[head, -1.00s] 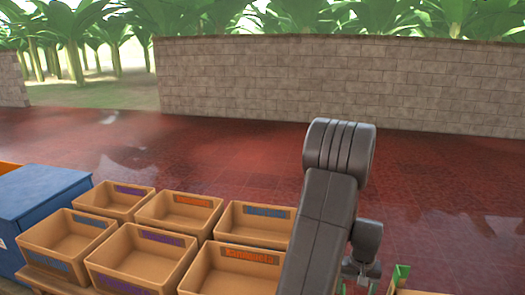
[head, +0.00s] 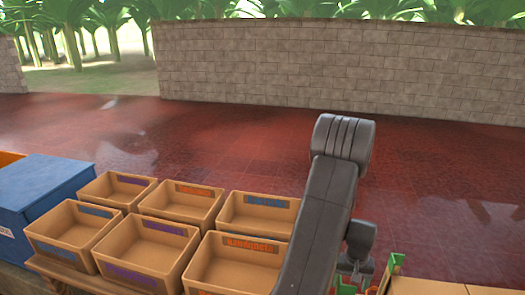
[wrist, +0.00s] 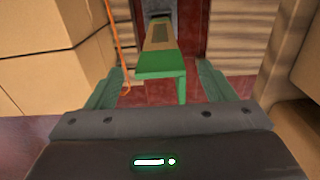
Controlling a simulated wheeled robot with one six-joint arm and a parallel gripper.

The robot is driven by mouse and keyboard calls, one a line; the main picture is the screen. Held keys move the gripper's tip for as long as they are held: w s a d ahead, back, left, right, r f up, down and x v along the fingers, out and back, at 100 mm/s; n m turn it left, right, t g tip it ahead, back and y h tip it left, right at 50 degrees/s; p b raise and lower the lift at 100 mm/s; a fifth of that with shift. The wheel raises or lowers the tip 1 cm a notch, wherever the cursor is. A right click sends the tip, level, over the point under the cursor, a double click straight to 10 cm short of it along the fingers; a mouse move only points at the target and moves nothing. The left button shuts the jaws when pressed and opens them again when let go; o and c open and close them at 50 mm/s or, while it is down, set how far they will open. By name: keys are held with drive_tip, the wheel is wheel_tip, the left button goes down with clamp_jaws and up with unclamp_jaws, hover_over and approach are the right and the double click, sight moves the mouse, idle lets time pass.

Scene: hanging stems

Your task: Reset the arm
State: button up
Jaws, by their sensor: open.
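My grey arm rises at the right of the head view, and its bent end runs down to the bottom edge. My gripper (wrist: 158,86) shows in the wrist view with its two green fingers spread apart. It is open. A green bracket-like thing with a tan top (wrist: 160,66) shows beyond and between the fingers; I cannot tell whether they touch it. In the head view the gripper is mostly hidden or cut off by the bottom edge.
Several empty tan bins (head: 146,252) with coloured labels stand left of my arm. A blue box (head: 42,195) is at far left. Cardboard (head: 425,287) lies at bottom right. Cardboard boxes (wrist: 45,60) flank the gripper at left. Red floor is open up to the brick wall (head: 340,70).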

wheel_tip(320, 180, up, 8)
drive_tip(key=p, duration=0.4)
